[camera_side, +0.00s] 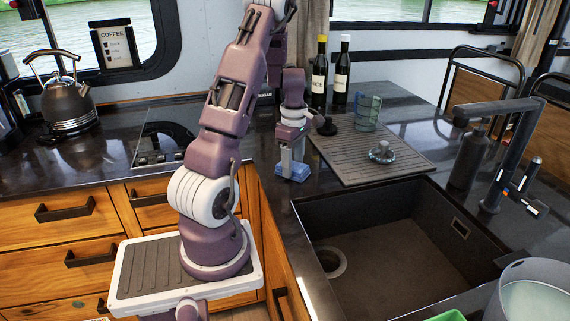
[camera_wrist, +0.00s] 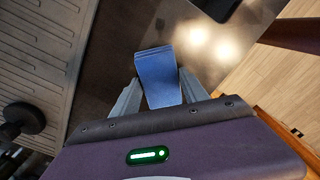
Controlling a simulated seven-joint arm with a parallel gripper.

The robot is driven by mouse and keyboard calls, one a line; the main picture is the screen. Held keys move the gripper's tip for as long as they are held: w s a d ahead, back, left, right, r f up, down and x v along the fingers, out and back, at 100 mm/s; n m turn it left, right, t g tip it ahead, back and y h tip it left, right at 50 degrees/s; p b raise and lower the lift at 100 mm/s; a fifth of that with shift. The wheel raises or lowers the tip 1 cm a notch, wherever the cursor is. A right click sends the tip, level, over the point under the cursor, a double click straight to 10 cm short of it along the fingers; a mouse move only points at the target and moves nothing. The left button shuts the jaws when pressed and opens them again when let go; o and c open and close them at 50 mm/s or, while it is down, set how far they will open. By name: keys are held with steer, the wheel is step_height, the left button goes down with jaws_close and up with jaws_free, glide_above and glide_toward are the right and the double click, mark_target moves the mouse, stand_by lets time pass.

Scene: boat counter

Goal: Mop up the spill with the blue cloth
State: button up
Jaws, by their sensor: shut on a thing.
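The folded blue cloth (camera_side: 291,170) is at the dark counter (camera_side: 262,130), left of the ribbed draining mat and behind the sink. My gripper (camera_side: 290,158) points down and is shut on the cloth. In the wrist view the cloth (camera_wrist: 158,66) sticks out between the two grey fingers (camera_wrist: 158,92). The cloth appears to be on or just above the counter; I cannot tell whether it touches. I cannot make out the spill: the glossy counter shows bright reflections, and the gripper and cloth cover part of it.
The draining mat (camera_side: 375,168) holds a glass (camera_side: 367,113) and a small grey item (camera_side: 382,152). The open sink (camera_side: 390,235) lies in front, with a tap (camera_side: 510,150) at right. Two bottles (camera_side: 330,75) stand behind. A cooktop (camera_side: 165,143) and kettle (camera_side: 65,105) are at left.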

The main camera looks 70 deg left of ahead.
mark_target(313, 170)
steer(key=shift+w, duration=3.1)
steer(key=shift+w+r, duration=0.15)
steer(key=shift+r, duration=0.1)
step_height(313, 170, up, 8)
steer(key=shift+f, duration=0.15)
